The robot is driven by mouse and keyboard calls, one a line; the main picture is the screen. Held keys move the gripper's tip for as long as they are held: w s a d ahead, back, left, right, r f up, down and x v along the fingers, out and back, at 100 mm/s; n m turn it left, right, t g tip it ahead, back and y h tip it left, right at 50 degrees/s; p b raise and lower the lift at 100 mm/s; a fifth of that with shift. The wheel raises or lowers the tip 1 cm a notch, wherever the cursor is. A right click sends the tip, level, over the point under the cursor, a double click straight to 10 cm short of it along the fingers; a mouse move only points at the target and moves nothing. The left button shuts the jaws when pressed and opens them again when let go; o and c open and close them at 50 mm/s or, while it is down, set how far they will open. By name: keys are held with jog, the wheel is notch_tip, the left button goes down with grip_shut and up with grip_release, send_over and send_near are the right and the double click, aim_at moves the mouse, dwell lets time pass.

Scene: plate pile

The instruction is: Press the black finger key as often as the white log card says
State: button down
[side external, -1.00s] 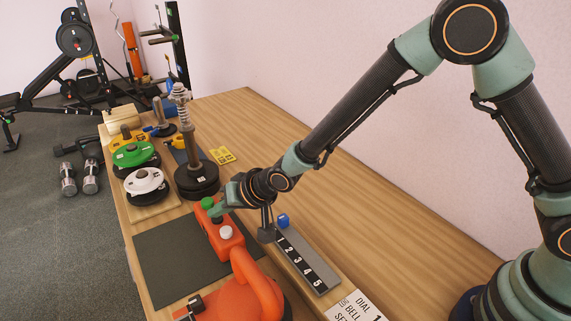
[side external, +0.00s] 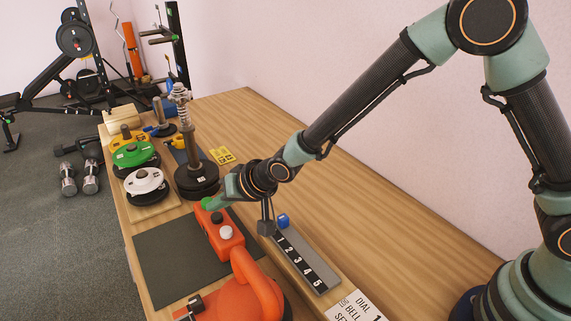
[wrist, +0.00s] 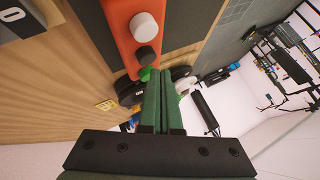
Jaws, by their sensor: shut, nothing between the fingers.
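The orange device (side external: 228,241) lies on the dark mat with a black key (side external: 217,217), a white key (side external: 226,232) and a green key (side external: 206,203) in a row. The black key also shows uncovered in the wrist view (wrist: 147,56). My gripper (side external: 214,201) is shut and empty, its fingertips by the green key and just beyond the black key; contact cannot be told.
Weight plates stand beyond, including a black pile on a post (side external: 197,184). The table's right side is clear.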

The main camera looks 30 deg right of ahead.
jog(key=shift+r, duration=2.55)
dwell(0.8)
notch_tip(320, 180, up, 4)
jog(key=shift+f, duration=0.1)
dwell(0.3)
send_over(221, 223)
jog(key=shift+d+f, duration=0.1)
jog(key=shift+f, duration=4.35)
jog(key=shift+f, duration=0.1)
jog(key=shift+f, duration=0.3)
